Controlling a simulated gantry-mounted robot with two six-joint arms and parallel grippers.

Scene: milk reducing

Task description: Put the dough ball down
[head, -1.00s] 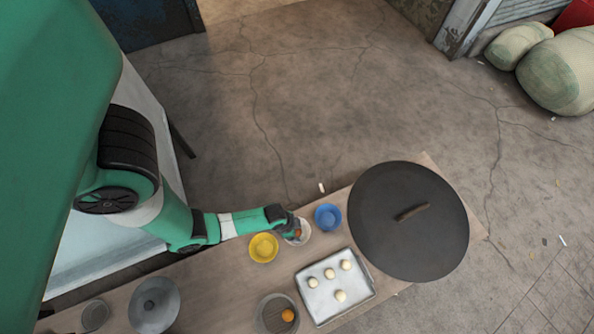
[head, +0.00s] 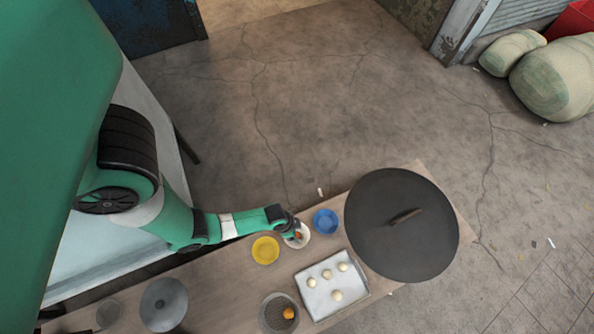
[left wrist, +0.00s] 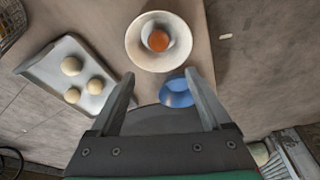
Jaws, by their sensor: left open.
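Several pale dough balls (head: 336,295) rest apart on a metal tray (head: 322,312); three dough balls (left wrist: 71,66) show on the tray in the left wrist view. My left gripper (head: 294,230) is at the white bowl (head: 306,241), partly covering it in the head view. In the left wrist view my left gripper (left wrist: 158,80) is open with nothing between its fingers. The white bowl (left wrist: 137,50) lies beyond the fingertips, with an orange round thing (left wrist: 159,40) in its middle. My right gripper is not in view.
A blue bowl (head: 325,221) and a yellow bowl (head: 265,250) flank the white bowl on the wooden table (head: 215,284). A large dark round lid (head: 385,240) covers the right end.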

